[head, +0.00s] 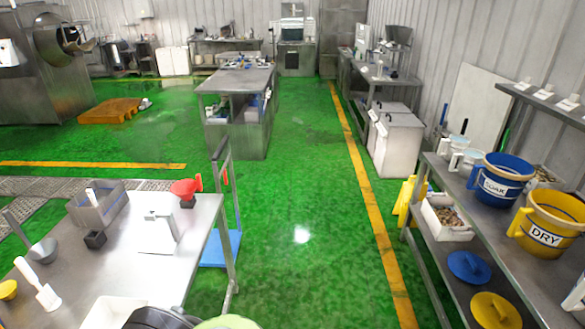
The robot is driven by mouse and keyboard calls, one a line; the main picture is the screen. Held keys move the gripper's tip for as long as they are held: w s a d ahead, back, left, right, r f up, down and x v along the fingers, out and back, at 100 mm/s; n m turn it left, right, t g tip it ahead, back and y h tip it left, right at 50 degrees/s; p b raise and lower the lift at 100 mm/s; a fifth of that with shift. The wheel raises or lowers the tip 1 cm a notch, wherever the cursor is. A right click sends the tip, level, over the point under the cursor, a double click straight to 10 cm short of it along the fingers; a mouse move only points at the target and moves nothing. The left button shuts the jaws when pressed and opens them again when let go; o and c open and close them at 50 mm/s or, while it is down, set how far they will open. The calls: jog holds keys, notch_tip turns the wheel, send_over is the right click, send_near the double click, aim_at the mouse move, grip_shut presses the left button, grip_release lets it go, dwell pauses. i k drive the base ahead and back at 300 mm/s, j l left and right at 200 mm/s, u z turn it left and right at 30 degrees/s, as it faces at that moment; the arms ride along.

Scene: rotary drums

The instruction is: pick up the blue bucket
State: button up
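The blue bucket (503,170) stands upright on the upper level of the metal shelf (455,196) at the right. It has a white label that reads SOAK and a blue handle on its left side. A yellow bucket (562,212) labelled DRY stands close to its right and nearer to me. White jugs (468,158) stand just to its left. My gripper does not show in the head view.
Below, the shelf holds a white bin (430,216), a blue lid (468,267) and a yellow lid (494,311). A metal table (120,262) with tools stands at the left. The green floor (305,190) between is clear. A yellow wet-floor sign (408,198) stands beside the shelf.

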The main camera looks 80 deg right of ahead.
aim_at(503, 178)
jog(key=z, duration=4.15)
jog(key=i+j, duration=0.35)
jog(key=i, duration=0.4)
jog(key=i+j+z, duration=0.15)
jog(key=i+j, duration=0.25)
jog(key=i, duration=0.35)
jog(key=i+j, duration=0.45)
jog(key=i, duration=0.25)
jog(key=i+j+z, duration=0.15)
jog(key=i+j, duration=0.3)
jog(key=i, duration=0.25)
jog(key=i+j, duration=0.55)
jog(key=i, duration=0.15)
jog(key=i+l+z, duration=0.05)
